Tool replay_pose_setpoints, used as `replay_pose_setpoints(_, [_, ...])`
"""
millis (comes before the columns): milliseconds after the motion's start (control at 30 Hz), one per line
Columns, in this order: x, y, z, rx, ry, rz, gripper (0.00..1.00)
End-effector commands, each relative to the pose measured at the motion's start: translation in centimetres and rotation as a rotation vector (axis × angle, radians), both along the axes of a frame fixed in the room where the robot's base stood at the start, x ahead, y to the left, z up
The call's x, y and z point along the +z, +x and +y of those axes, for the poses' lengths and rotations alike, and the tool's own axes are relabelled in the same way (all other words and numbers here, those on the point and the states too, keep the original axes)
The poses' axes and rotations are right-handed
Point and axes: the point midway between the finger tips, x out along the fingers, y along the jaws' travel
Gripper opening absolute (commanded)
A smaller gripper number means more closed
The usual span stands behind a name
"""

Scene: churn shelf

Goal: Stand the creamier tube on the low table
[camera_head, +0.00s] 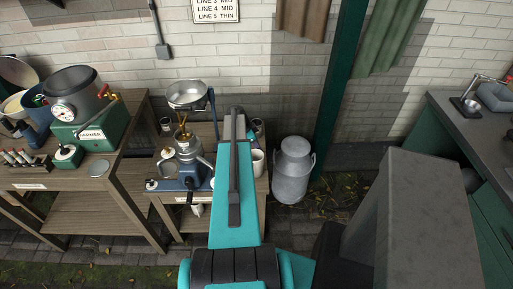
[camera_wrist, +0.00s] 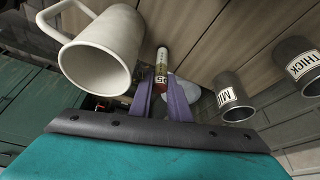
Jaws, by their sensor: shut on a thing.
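A small tube (camera_wrist: 161,68) with a pale upper part, a reddish band and a white label shows in the wrist view. It is between the purple fingers of my gripper (camera_wrist: 162,84), which is shut on it. I cannot tell whether its lower end touches anything or whether it is the creamier one. In the head view my teal arm hides the gripper and this tube. The lower wooden table (camera_head: 168,206) stands in the middle, partly behind my arm. Several other tubes (camera_head: 22,158) stand in a rack on the left bench.
A white mug (camera_wrist: 100,52) is close on the left of my gripper. Metal cups labelled MID (camera_wrist: 234,98) and THICK (camera_wrist: 300,64) are on the right. A blue-based separator (camera_head: 188,155) stands on the middle table; a milk can (camera_head: 292,170) stands right of it.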

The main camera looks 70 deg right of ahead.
Motion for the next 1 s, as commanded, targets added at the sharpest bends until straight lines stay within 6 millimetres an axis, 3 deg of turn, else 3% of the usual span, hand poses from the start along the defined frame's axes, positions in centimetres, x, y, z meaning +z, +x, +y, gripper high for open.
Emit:
replay_pose_setpoints(100, [-0.3,0.0,0.0,0.0,0.0,0.0,0.0])
replay_pose_setpoints(133, [-0.3,0.0,0.0,0.0,0.0,0.0,0.2])
replay_pose_setpoints(233, [-0.2,0.0,0.0,0.0,0.0,0.0,0.35])
replay_pose_setpoints(767, [0.3,0.0,0.0,-0.001,0.0,0.0,0.35])
replay_pose_setpoints(1000, [2.2,0.6,0.6,-0.001,-0.002,-0.002,0.35])
